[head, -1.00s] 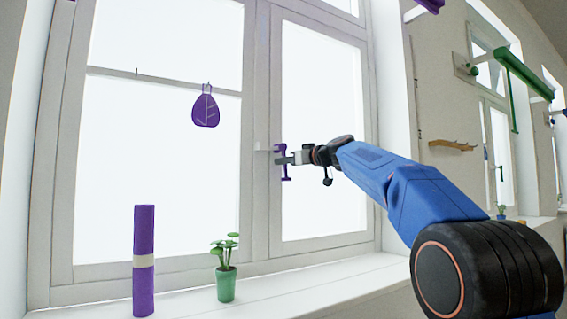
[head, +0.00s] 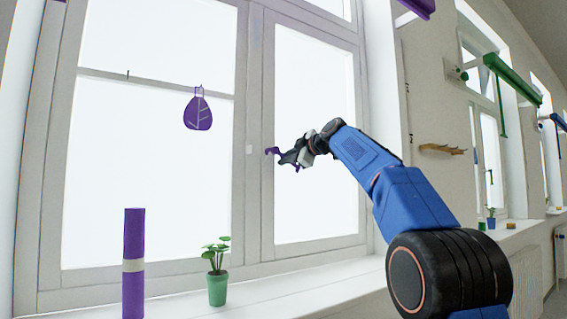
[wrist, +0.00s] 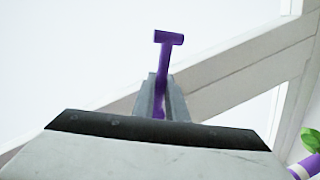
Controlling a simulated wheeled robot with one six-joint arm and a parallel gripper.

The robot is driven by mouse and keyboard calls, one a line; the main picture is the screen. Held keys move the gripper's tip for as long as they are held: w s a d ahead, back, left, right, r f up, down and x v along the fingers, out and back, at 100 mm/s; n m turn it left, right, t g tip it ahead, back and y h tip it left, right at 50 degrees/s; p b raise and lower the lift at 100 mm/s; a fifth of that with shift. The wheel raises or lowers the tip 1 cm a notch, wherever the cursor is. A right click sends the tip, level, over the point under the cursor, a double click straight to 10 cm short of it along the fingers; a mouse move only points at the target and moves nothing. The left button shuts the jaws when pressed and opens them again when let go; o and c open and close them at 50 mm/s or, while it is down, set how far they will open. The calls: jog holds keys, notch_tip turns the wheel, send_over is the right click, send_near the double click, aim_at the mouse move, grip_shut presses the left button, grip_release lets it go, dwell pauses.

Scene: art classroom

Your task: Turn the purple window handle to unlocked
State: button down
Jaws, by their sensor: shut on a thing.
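The purple window handle (head: 271,151) is on the middle frame of the window. It sits tilted, one end at the upper left and the other at the lower right, partly hidden by my gripper. My gripper (head: 285,157) is shut on the handle, with its wrist turned at a slant. In the wrist view, the handle's bar and T-shaped end (wrist: 168,38) stick out between the two grey fingers (wrist: 160,95). The handle's mount is hard to make out.
A purple leaf ornament (head: 198,112) hangs on the left pane. A purple roll with a pale band (head: 133,285) and a green potted plant (head: 217,288) stand on the sill (head: 330,285). A wooden wall rack (head: 442,149) is to the right.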

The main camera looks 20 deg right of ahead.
jog(key=n, duration=0.1)
jog(key=r+n+h, duration=0.1)
jog(key=n, duration=0.1)
jog(key=r+n, duration=0.1)
jog(key=n, duration=0.1)
jog(key=shift+w+d+r+h, duration=0.1)
jog(key=shift+d+r+h, duration=0.2)
jog(key=shift+h, duration=0.1)
dwell(0.4)
jog(key=c, duration=1.8)
grip_release()
jog(key=shift+o, duration=0.2)
jog(key=v, duration=1.7)
jog(key=shift+s+f, duration=0.25)
jog(key=shift+f, duration=0.05)
